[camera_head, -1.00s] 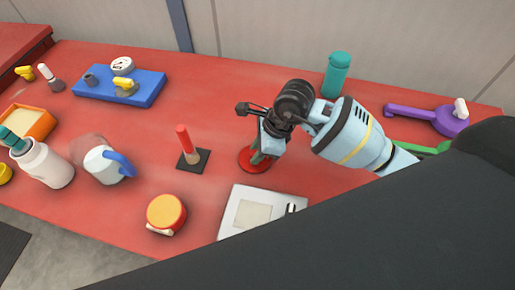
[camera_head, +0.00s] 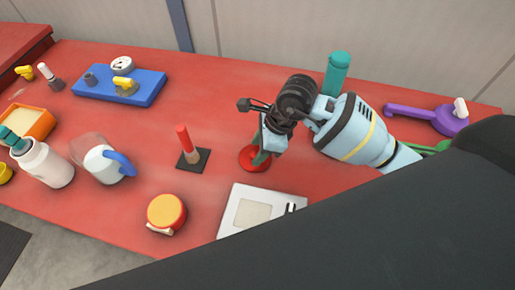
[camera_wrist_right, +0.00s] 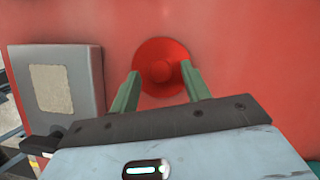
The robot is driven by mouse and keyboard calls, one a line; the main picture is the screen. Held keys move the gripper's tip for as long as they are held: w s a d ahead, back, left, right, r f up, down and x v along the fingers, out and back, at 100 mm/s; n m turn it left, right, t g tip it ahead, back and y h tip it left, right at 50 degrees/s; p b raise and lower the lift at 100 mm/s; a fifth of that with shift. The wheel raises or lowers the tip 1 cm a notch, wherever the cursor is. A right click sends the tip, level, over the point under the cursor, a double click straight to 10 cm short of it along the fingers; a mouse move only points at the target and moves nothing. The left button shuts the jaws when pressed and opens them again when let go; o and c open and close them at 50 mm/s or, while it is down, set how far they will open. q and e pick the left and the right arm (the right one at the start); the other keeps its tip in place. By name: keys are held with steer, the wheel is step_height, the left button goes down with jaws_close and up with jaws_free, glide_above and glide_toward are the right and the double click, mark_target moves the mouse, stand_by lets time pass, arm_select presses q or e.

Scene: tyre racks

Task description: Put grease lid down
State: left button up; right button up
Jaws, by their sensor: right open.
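A round red lid (camera_head: 252,159) with a raised knob lies flat on the red workbench, near the middle of the head view. It also shows in the right wrist view (camera_wrist_right: 162,52). My right gripper (camera_head: 262,153) is just above it, pointing down. In the wrist view, its two green fingers (camera_wrist_right: 160,76) are apart, one on each side of the lid's near part, with nothing held between them. Whether the fingertips touch the lid or bench cannot be told. A round red container with a yellow-orange top (camera_head: 166,212) stands at the front of the bench. My left gripper is not in view.
A red-handled tool on a black base (camera_head: 188,155) stands left of the lid. A light grey plate (camera_head: 232,212) lies in front. A teal bottle (camera_head: 337,73) and a purple tool (camera_head: 440,119) are behind and right. Bench behind the red-handled tool is clear.

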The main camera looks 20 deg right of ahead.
steer(key=v, duration=1.1)
steer(key=shift+s, duration=0.1)
